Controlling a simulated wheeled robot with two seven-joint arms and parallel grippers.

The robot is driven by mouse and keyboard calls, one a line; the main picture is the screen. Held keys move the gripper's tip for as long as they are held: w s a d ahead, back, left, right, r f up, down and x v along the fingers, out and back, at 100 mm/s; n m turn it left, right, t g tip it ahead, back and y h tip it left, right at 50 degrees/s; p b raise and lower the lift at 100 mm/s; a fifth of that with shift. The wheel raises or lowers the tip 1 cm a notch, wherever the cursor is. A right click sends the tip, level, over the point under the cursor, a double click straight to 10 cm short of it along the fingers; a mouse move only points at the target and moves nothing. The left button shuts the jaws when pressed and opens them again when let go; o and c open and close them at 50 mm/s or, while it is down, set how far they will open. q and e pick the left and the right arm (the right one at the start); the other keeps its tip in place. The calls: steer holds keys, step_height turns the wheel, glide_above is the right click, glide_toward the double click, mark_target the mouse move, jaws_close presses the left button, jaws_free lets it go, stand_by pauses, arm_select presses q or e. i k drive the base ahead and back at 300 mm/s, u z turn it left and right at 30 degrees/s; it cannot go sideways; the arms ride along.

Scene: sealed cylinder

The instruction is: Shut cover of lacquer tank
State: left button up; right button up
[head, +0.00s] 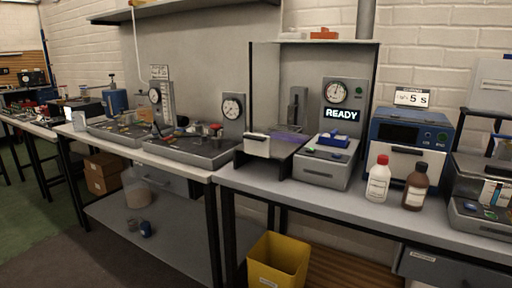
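No label that I can read names a lacquer tank, so I cannot tell for sure which unit it is. A dark, low unit (262,164) with a pale front block (257,144) and a purplish top surface stands on the middle bench. To its right is a grey box (322,174) with a blue part (333,139) on top, in front of a panel reading READY (341,114). Whether any cover here is open is too small to tell. Neither of my grippers is in view.
A blue oven-like unit (410,133), a white bottle with red cap (378,180) and a brown bottle (415,187) stand to the right. A grey tray station (190,149) is on the left bench. A yellow bin (277,264) stands on the floor below.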

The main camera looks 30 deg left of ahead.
mark_target(259, 145)
steer(key=u, duration=0.5)
steer(key=i, duration=0.8)
steer(key=u, duration=0.15)
